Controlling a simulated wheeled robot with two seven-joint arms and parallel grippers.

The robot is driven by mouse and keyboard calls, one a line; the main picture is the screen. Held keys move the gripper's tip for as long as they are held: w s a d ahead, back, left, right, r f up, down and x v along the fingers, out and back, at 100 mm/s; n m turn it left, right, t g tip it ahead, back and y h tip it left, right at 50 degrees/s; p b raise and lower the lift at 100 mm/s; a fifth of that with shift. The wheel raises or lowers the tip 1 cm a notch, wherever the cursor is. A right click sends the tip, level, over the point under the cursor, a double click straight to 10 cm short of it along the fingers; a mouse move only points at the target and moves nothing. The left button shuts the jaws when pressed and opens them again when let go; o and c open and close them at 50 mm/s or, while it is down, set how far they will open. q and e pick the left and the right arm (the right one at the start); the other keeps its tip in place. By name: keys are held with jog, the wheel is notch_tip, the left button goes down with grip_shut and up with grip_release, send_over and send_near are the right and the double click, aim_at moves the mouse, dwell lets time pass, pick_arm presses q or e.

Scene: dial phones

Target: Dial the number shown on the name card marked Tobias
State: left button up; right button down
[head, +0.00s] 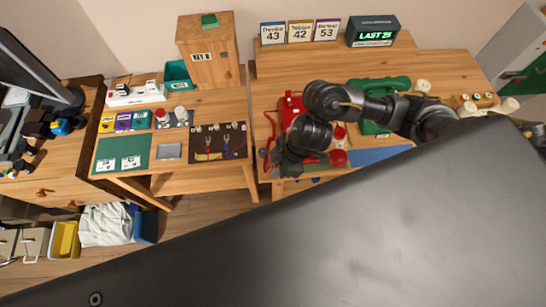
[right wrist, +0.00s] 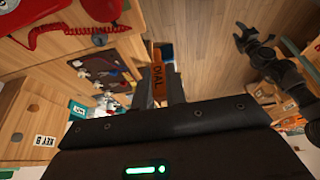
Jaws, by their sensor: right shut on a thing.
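The name card marked Tobias (head: 299,31) stands at the back of the right table and shows 42. It is between a card showing 43 (head: 272,33) and a card showing 53 (head: 327,30). A red phone (head: 289,104) is partly hidden behind my right arm; its red body (right wrist: 62,14) and coiled cord show in the right wrist view. A green phone (head: 379,86) stands to its right. My right gripper (right wrist: 166,88) is shut on an orange stick marked DIAL (right wrist: 157,72). A dark arm, apparently my left one, shows in the right wrist view; its gripper (right wrist: 245,38) is small and unclear.
A dark display box (head: 373,31) reading LAST with a green digit stands right of the cards. A tool mat (head: 218,150), a wooden key box (head: 207,65) and a teal bin (head: 178,74) are on the left table. A blue mat (head: 375,155) lies before the green phone.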

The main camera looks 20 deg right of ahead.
jog(key=shift+r, duration=0.15)
jog(key=w+d+p, duration=0.1)
jog(key=w+d, duration=1.4)
jog(key=w, duration=0.1)
jog(key=shift+w, duration=0.15)
jog(key=shift+d, duration=0.1)
jog(key=f+b, duration=0.2)
jog(key=w+f+b, duration=0.1)
jog(key=b, duration=0.1)
jog(key=shift+w+d+f+b, duration=0.15)
jog(key=shift+w+f+b, duration=0.05)
jog(key=shift+f+b, duration=0.2)
jog(key=shift+w+f+b, duration=0.25)
jog(key=shift+f+b, duration=0.1)
jog(key=shift+b, duration=0.2)
